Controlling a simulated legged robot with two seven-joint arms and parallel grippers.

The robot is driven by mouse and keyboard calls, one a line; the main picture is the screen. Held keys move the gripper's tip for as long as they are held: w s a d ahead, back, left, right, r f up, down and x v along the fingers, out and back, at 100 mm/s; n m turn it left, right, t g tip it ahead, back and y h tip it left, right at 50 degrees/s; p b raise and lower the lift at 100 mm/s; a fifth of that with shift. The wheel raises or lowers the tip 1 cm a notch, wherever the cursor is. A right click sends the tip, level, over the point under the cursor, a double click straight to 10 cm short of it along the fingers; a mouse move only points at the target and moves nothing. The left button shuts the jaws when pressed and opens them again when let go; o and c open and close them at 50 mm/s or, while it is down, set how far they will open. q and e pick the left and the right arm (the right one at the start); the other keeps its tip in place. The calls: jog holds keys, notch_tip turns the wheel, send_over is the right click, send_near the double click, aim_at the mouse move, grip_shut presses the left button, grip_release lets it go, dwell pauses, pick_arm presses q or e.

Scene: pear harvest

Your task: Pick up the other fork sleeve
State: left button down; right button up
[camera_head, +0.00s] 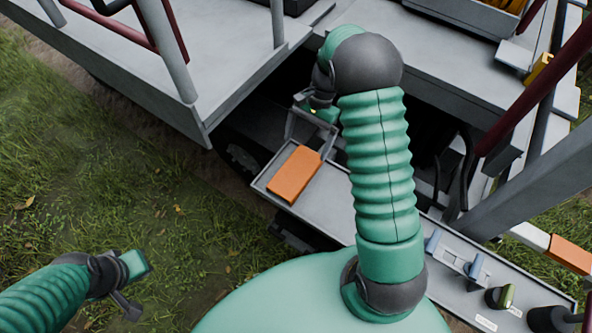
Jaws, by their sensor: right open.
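An orange block-shaped fork sleeve (295,174) lies on the grey tray (338,196) in the middle of the view. My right gripper (307,146) is open and empty, just behind the sleeve's far end, with its fingers pointing down towards it. I cannot tell whether the fingers touch the sleeve. My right arm hides part of the tray. Another orange sleeve (571,254) sits at the end of a white bar at the right edge. My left gripper (137,288) hangs over grass at the lower left, away from both sleeves; its opening is unclear.
The tray's right part holds blue-grey clips (454,257), a green-topped item (500,296) and a dark round item (547,319). A grey platform (108,62) with posts stands at the upper left. A dark red rail (540,80) slants at the right. Grass is open at left.

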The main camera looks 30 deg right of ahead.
aim_at(296, 171)
jog(key=x, duration=0.5)
jog(key=w+x, duration=0.1)
jog(key=x, duration=0.1)
jog(key=shift+w+d+f, duration=0.1)
jog(key=shift+d+f, duration=0.1)
jog(key=shift+f, duration=0.65)
jog(key=x, duration=0.1)
jog(key=p+x, duration=0.1)
jog(key=x, duration=0.2)
jog(key=shift+s+a+r, duration=0.15)
jog(key=shift+s+a, duration=0.05)
jog(key=shift+s, duration=0.1)
jog(key=shift+w+a+f, duration=0.2)
jog(key=shift+a+f, duration=0.1)
jog(key=shift+a, duration=0.05)
jog(key=shift+s+d, duration=0.1)
jog(key=shift+d, duration=0.15)
jog(key=c, duration=1)
jog(key=shift+a, duration=0.1)
jog(key=c, duration=0.5)
